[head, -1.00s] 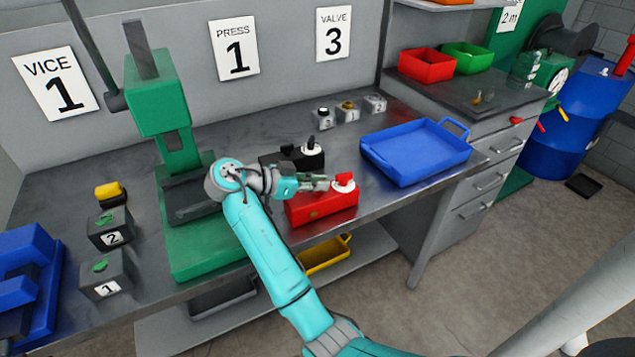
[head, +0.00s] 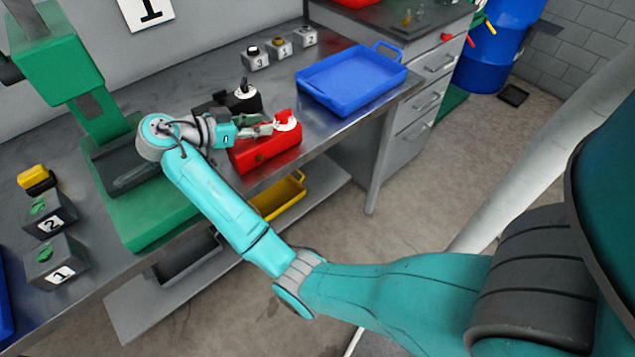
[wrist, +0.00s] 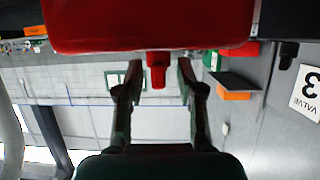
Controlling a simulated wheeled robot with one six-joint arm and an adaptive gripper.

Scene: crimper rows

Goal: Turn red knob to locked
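The red box (head: 265,148) stands near the front edge of the workbench, with a white dial plate (head: 287,125) on its right part. The red knob (head: 285,115) sits on that dial. My gripper (head: 268,130) reaches over the box from the left, with its fingertips right beside the knob. In the wrist view a red body fills the top, and the red knob (wrist: 157,72) projects from it between my gripper's (wrist: 159,78) two fingers. A gap shows on both sides of the knob, so the fingers are open. The dial's markings are too small to read.
A black box with a black knob (head: 243,92) stands just behind the red box. A blue tray (head: 345,105) lies to the right. The green press (head: 150,215) is at the left. A yellow bin (head: 280,197) sits on the shelf below.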

